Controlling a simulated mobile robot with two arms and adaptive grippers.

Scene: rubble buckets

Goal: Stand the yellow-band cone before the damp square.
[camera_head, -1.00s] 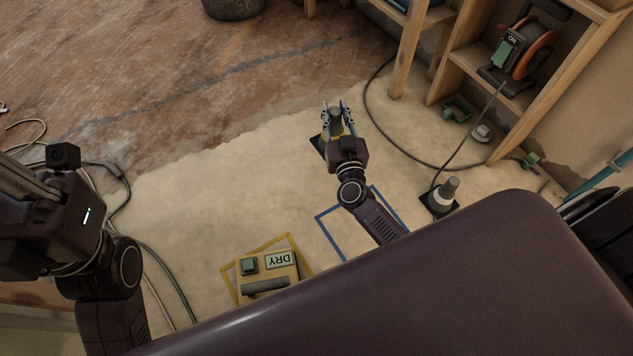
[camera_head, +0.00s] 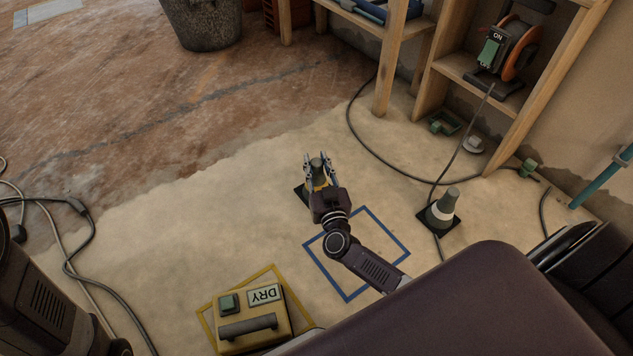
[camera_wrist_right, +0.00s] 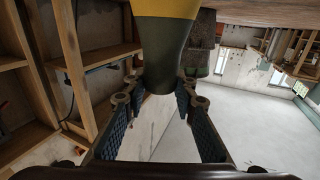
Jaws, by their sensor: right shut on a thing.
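The yellow-band cone (camera_head: 319,181) is dark green with a dark square base, just beyond the blue-outlined square (camera_head: 318,271) in the head view. My right gripper (camera_head: 319,171) is shut on its upper part. In the wrist view, the cone (camera_wrist_right: 164,50) shows its yellow band above and its narrow dark end between the fingers (camera_wrist_right: 160,110). The cone looks upright; I cannot tell whether its base touches the floor. I see no label marking a square as damp. My left arm shows at the lower left edge; its gripper is out of view.
A white-band cone (camera_head: 441,211) stands right of the blue square. A yellow box marked DRY (camera_head: 252,320) sits in a yellow outline at lower left. Cables (camera_head: 75,245) cross the floor at left; another runs to the wooden shelf (camera_head: 433,80). A bucket (camera_head: 203,22) stands far back.

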